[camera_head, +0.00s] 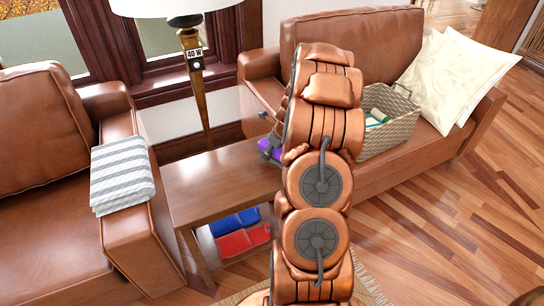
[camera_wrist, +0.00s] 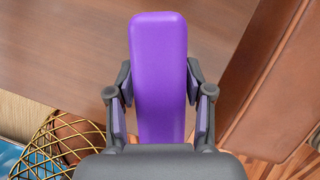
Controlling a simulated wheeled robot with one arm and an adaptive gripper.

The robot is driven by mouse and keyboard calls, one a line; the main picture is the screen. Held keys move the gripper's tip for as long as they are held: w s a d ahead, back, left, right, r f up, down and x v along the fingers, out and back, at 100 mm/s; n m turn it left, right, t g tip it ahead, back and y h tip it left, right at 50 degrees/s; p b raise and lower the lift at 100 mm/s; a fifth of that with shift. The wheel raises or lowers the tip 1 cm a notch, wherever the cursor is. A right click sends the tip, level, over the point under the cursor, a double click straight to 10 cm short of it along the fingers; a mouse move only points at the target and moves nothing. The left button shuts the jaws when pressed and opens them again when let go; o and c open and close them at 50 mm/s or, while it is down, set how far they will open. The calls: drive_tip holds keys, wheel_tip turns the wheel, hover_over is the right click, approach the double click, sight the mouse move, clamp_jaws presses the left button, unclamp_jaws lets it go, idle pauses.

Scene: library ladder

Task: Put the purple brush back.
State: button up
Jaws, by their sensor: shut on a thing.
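The purple brush (camera_wrist: 160,60) is a smooth, long purple block in the wrist view, pointing away from me between the two fingers. My gripper (camera_wrist: 160,92) is shut on it, with a finger on each side. In the head view, a bit of purple (camera_head: 268,145) shows at the right end of the wooden side table (camera_head: 215,180), left of my copper arm, which hides most of the gripper and brush. The table's brown top (camera_wrist: 60,45) lies behind the brush in the wrist view. I cannot tell whether the brush touches it.
A woven basket (camera_head: 395,133) with rolled items stands on the brown sofa (camera_head: 350,40). A lamp (camera_head: 195,75) rises behind the table. Blue (camera_head: 235,222) and red (camera_head: 243,240) items lie beneath it. A folded striped cloth (camera_head: 121,172) rests on the left armrest. A gold wire basket (camera_wrist: 58,140) shows low left.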

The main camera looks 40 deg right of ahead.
sight(272, 158)
drive_tip(key=shift+f, duration=1.55)
drive_tip(key=o, duration=1)
drive_tip(key=shift+f, duration=0.15)
